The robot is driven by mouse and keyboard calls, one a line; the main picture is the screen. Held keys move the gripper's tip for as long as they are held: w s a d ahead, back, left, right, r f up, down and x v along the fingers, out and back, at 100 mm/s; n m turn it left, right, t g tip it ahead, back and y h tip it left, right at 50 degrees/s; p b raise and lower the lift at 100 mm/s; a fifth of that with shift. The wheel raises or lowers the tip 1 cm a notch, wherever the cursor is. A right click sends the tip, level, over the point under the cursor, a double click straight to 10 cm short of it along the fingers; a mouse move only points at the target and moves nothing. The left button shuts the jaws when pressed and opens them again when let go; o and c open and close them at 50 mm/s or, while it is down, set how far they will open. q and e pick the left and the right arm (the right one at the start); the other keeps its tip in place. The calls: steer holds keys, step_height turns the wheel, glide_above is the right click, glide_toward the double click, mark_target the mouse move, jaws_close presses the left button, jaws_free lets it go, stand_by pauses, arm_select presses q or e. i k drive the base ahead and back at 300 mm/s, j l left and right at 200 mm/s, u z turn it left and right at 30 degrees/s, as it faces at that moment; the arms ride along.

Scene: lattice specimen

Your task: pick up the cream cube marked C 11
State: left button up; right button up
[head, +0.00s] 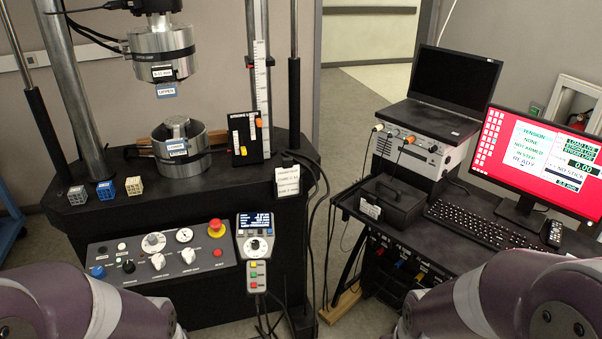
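Three small lattice cubes stand in a row on the black machine table (160,207) at the left. The right one is cream-yellow (134,186), the middle one is blue (105,190), and the left one is grey (77,196). The cubes are apart from one another. I cannot read a C 11 mark on any of them. Parts of my two arms show at the bottom left and bottom right corners. Neither gripper is in view, and nothing of mine touches the cubes.
A lower platen (181,150) stands behind the cubes, below an upper platen (161,55). A control panel (160,252) with knobs slopes in front. A cart at right carries a laptop (455,78), monitor (540,160) and black case (388,200).

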mark_target(134, 186)
steer(key=i+j+u, duration=0.75)
steer(key=i+u, duration=0.25)
steer(key=k+j, duration=0.05)
steer(key=k, duration=0.05)
